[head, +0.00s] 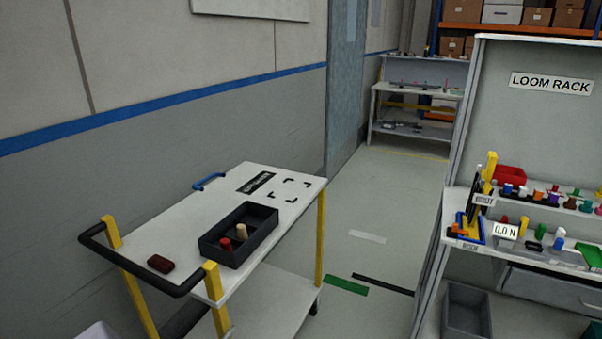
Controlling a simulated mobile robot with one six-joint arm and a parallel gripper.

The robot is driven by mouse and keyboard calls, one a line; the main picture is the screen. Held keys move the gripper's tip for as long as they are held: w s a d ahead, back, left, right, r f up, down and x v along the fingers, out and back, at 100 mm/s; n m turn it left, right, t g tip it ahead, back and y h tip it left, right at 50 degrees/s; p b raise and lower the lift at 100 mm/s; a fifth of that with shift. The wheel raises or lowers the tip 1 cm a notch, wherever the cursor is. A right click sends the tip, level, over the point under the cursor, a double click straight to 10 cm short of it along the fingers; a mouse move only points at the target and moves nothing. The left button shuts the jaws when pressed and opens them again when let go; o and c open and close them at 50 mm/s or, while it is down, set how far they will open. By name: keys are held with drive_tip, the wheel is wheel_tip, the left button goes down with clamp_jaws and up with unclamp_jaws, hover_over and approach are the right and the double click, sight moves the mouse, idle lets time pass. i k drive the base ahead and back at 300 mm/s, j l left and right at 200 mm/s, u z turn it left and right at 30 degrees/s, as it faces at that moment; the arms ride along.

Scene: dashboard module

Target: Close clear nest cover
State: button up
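I cannot make out a clear nest cover for certain in the head view. On the loom rack bench (452,222) at the right, a small grey fixture (563,257) lies near the front edge, but it is too small to tell whether it is the nest or has a cover. A white "0.0 N" readout (506,232) stands just left of it, and a green piece (590,254) is at its right. My gripper is not in view.
A white cart (158,228) at left holds a black tray (208,246) with red and tan pegs, and a dark red block (160,263). A grey bin (466,309) sits under the bench. Open floor (385,205) lies between cart and rack.

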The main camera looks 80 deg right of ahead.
sight(197, 186)
drive_tip(key=i+l+z, duration=0.1)
drive_tip(key=i+z, duration=0.15)
drive_tip(key=z, duration=0.25)
drive_tip(key=i+z, duration=0.25)
drive_tip(key=z, duration=0.25)
drive_tip(key=i+j+z, duration=0.15)
drive_tip(key=z, duration=0.35)
drive_tip(key=i+j+z, duration=0.3)
drive_tip(key=z, duration=0.2)
drive_tip(key=i+j+z, duration=0.2)
drive_tip(key=z, duration=0.3)
drive_tip(key=i+j+z, duration=0.1)
drive_tip(key=j+z, duration=0.75)
drive_tip(key=z, duration=0.15)
drive_tip(key=i, duration=0.05)
